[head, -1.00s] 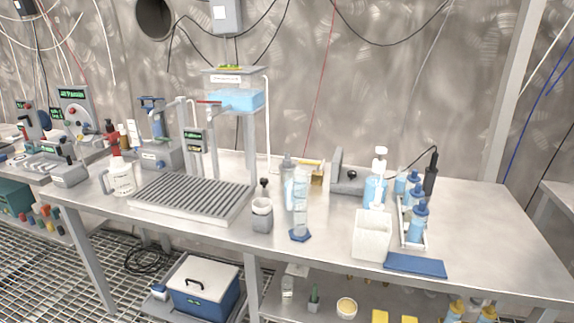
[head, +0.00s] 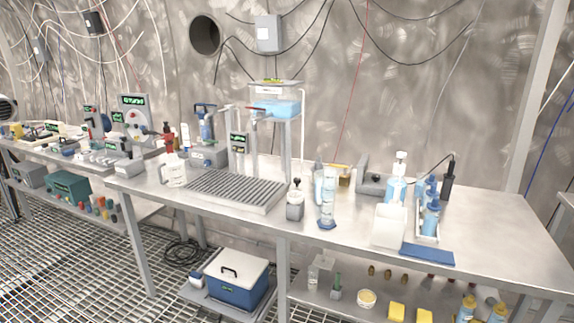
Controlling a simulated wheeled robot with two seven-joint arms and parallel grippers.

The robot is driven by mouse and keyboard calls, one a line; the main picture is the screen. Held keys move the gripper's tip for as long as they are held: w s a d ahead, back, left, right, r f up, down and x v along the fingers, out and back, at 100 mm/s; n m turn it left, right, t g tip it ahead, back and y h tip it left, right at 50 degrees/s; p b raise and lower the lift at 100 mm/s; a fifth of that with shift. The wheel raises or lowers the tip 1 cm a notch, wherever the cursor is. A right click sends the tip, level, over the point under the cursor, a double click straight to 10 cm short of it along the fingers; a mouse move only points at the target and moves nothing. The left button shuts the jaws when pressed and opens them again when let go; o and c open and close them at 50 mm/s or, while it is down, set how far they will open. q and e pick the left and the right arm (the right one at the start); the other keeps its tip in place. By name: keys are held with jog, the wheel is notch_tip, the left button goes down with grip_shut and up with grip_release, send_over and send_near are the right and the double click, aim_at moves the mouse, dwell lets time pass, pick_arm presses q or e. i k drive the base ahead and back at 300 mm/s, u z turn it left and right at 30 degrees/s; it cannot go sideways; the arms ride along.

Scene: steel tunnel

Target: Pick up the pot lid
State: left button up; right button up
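I see no pot and nothing I can make out as a pot lid. A blue cooler-like box (head: 236,291) with a white lid (head: 237,268) and a dark handle sits on a low shelf under the steel bench (head: 330,250). Neither of my grippers shows in the head view.
The bench holds a ribbed drain tray (head: 228,190), a white jug (head: 173,172), a clear cylinder (head: 326,195), a white bin (head: 389,224) and a blue mat (head: 427,254). A second bench (head: 75,158) stands at left. Grated floor (head: 80,270) is open at lower left.

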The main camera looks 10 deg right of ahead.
aim_at(317, 164)
jog(key=u, duration=0.65)
jog(key=i, duration=0.85)
jog(key=u, duration=0.35)
